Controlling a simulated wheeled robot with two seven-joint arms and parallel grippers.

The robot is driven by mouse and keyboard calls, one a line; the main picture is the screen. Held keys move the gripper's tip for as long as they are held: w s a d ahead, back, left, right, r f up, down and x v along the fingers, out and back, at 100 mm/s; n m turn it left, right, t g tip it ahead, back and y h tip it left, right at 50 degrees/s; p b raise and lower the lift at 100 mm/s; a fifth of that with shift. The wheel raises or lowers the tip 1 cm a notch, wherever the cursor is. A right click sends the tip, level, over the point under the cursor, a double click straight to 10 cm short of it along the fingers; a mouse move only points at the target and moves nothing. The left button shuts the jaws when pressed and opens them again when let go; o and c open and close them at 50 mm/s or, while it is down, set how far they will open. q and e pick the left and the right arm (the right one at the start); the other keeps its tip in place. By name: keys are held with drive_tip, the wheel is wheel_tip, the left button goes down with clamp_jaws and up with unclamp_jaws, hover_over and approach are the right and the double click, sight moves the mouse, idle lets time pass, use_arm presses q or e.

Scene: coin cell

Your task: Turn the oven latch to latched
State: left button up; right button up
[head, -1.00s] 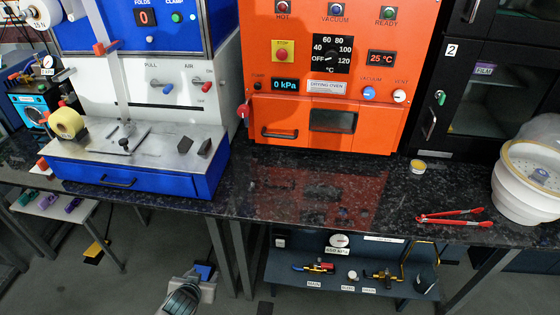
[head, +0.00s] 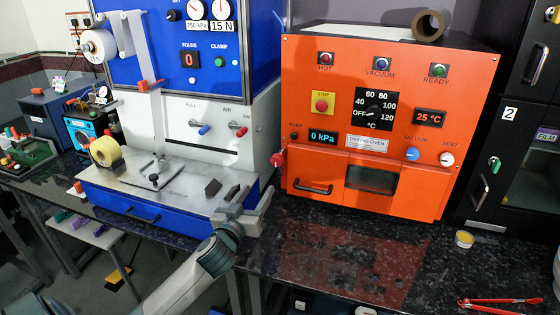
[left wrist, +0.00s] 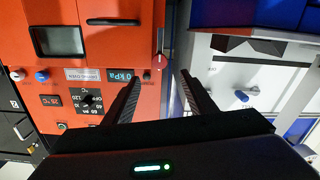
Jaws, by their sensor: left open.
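The orange drying oven (head: 300,95) stands on the dark counter. Its latch (head: 278,158) is a red knob at the lower left edge of the front, beside the door (head: 335,180), which looks closed. My left gripper (head: 252,196) is open and empty, below and a little left of the latch, apart from it. In the left wrist view, which is upside down, the latch (left wrist: 160,60) shows beyond the gap between the open fingers (left wrist: 160,76). Whether the latch stands latched cannot be told. My right gripper is not in view.
The blue and white press (head: 170,115) with its steel bed (head: 185,195) stands left of the oven, close to my left gripper. A yellow-topped tub (head: 464,239) and red tongs (head: 495,303) lie to the right. The counter (head: 340,235) before the oven is clear.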

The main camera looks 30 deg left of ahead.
use_arm(q)
drive_tip(key=shift+w+r, duration=0.25)
drive_tip(key=shift+r, duration=0.05)
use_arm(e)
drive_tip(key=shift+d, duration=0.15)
use_arm(q)
drive_tip(key=shift+a, duration=0.1)
drive_tip(key=p, duration=0.1)
approach(276, 161)
drive_tip(key=p+x, duration=0.2)
drive_tip(key=x, duration=0.7)
drive_tip(key=shift+w+a+f+p, duration=0.1)
drive_tip(key=shift+w+p, duration=0.05)
drive_tip(key=shift+p, duration=0.15)
drive_tip(key=shift+x, duration=0.95)
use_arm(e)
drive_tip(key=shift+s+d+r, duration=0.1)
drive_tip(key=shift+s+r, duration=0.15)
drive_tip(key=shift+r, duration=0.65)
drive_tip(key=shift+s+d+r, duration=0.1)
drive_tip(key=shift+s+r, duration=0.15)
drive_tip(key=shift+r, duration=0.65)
